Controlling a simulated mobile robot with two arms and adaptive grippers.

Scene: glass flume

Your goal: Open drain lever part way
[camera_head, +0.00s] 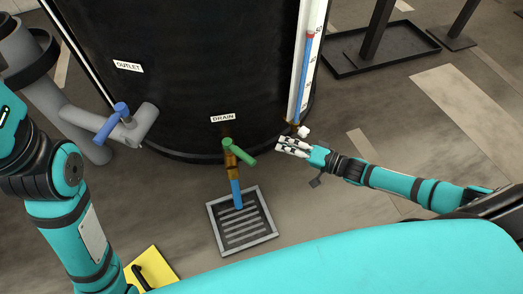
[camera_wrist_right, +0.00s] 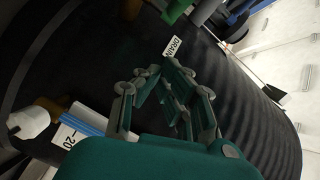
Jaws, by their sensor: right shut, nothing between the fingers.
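The green drain lever (camera_head: 238,151) sits on a brass valve (camera_head: 231,170) low on the black tank, under the DRAIN label (camera_head: 222,118). It points down and to the right. A blue column (camera_head: 236,194), pipe or water, runs from the valve down to the floor grate. My right gripper (camera_head: 281,146) is shut and empty, a short way right of the lever and apart from it. In the right wrist view the shut fingers (camera_wrist_right: 163,72) point toward the DRAIN label (camera_wrist_right: 173,46), with the green lever (camera_wrist_right: 177,10) at the top edge. My left gripper is out of view.
A blue-handled outlet valve (camera_head: 112,122) stands at the left. A level gauge (camera_head: 307,65) with a white knob (camera_head: 303,131) is just above my right gripper. A floor grate (camera_head: 242,222) lies below the drain. Floor between grate and right arm is clear.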

